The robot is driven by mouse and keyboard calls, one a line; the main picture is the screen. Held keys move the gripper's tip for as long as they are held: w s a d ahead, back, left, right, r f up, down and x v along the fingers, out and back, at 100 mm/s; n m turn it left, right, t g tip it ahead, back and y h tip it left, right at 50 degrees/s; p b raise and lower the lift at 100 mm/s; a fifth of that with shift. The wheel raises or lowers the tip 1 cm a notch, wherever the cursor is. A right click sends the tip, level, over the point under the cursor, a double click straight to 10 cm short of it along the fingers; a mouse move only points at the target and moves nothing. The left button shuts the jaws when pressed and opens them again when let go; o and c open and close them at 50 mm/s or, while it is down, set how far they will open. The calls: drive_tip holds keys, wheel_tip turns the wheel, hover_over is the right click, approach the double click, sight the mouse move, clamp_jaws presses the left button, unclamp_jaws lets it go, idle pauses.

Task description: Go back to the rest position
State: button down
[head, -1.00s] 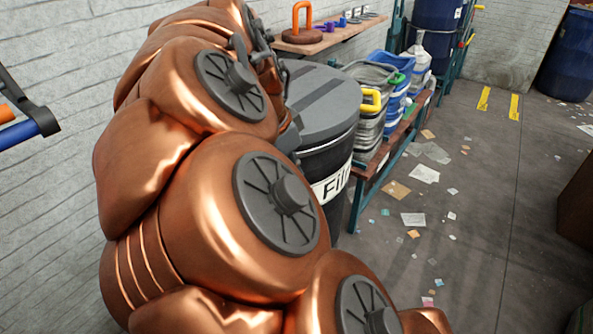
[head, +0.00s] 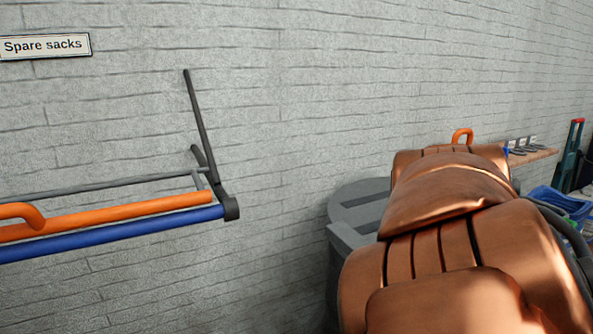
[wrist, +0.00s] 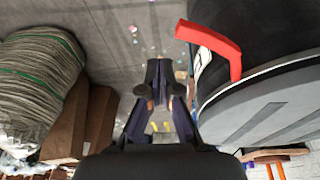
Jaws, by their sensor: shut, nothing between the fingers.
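My gripper (wrist: 160,95) shows in the wrist view, in the middle of the picture. Its fingers are shut with nothing between them, and floor lies beyond them. In the head view the gripper is not visible; my copper-coloured arm fills the lower right and hides part of what is behind it. To the right of the gripper in the wrist view is a large dark bin with a grey lid (wrist: 265,120) and a red handle (wrist: 222,48). The gripper appears apart from it. A grey lid (head: 355,200) also shows left of my arm in the head view.
A wall rack with orange and blue bars (head: 120,228) stands at the left under a "Spare sacks" sign (head: 45,46). A shelf (head: 530,157) and a blue crate (head: 560,203) are at the right. In the wrist view, cardboard boxes (wrist: 78,120) and a bundled coil (wrist: 40,75) lie left.

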drive_tip(key=s+a+f+n+g+y+p, duration=0.1)
drive_tip(key=s+a+n+p, duration=0.2)
drive_tip(key=s+n, duration=0.3)
drive_tip(key=s+a+f+n+g+y+p, duration=0.1)
drive_tip(key=s+a+n+p, duration=0.2)
drive_tip(key=s+n, duration=0.4)
drive_tip(key=s+p, duration=0.1)
drive_tip(key=s, duration=0.2)
drive_tip(key=shift+s+n+y+p, duration=0.25)
drive_tip(key=shift+n+y+p, duration=0.05)
drive_tip(key=shift+y+p, duration=0.1)
drive_tip(key=c, duration=1.9)
unclamp_jaws()
